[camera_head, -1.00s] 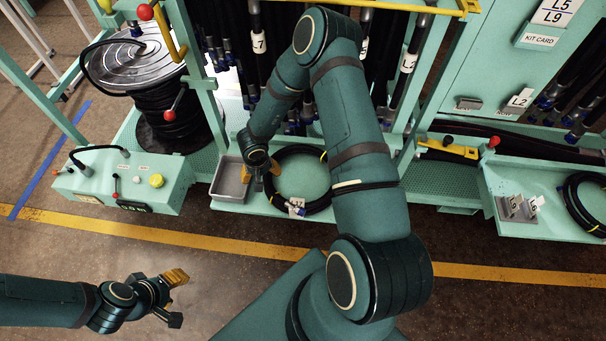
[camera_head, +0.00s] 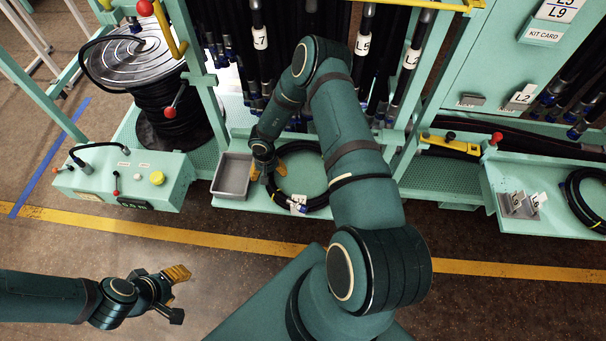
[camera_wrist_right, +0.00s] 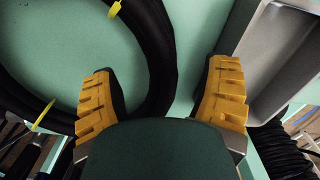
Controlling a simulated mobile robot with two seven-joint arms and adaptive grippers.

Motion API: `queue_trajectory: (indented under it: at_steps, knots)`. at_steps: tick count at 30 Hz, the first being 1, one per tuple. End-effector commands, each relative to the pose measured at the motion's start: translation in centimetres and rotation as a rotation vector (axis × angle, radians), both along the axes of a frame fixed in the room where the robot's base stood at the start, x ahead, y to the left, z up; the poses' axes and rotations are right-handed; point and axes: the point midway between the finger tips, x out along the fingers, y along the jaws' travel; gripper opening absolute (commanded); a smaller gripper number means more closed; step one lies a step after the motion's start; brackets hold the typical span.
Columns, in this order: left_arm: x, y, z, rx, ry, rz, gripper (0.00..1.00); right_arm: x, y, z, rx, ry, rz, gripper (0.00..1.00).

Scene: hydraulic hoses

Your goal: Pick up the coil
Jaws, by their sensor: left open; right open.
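The coil (camera_head: 319,203) is a black hose wound in a ring, with yellow ties and a white tag, lying flat on a green shelf. My right gripper (camera_head: 268,174) is open above the coil's left side. In the right wrist view, the coil's black band (camera_wrist_right: 158,60) runs between the spread yellow fingers of the right gripper (camera_wrist_right: 160,98). I cannot tell how far the fingertips are above the shelf. My left gripper (camera_head: 177,296) is open and empty over the floor at lower left. My right arm hides part of the coil's right side.
A grey tray (camera_head: 232,177) sits just left of the coil; its wall shows close to the right finger in the wrist view (camera_wrist_right: 262,55). Hanging hoses (camera_head: 262,60) stand behind. A control box (camera_head: 127,182) and hose reel (camera_head: 165,105) are at left. Another coil (camera_head: 575,200) lies far right.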

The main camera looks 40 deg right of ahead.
Motion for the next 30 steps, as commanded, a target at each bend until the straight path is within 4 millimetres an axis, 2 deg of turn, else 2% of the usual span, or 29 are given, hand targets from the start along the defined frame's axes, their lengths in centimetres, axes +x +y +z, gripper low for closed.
queue_trajectory:
  at_steps: [5,13,21,22,28,30]
  knots:
    - [-0.1,0.0,-0.3,0.000,0.002,-0.002,0.47,0.1,0.0,-1.1,-0.001,0.000,0.001,0.76]
    - [-0.3,-0.1,-1.2,-0.002,0.007,-0.006,0.47,0.1,-0.1,-4.8,-0.001,0.001,0.000,0.76]
    - [-0.4,-0.1,-1.1,-0.002,0.009,-0.008,0.47,0.1,-0.2,-5.3,-0.001,-0.001,-0.001,0.76]
    - [-0.4,-0.1,-1.1,-0.002,0.009,-0.007,0.47,0.1,-0.2,-5.2,-0.001,-0.001,-0.001,0.73]
    - [-0.4,-0.1,-1.1,-0.002,0.009,-0.008,0.47,0.1,-0.2,-5.2,-0.001,-0.001,-0.001,0.03]
    - [-0.4,-0.1,-1.1,-0.002,0.009,-0.007,0.47,0.1,-0.2,-5.2,-0.001,-0.001,-0.001,0.00]
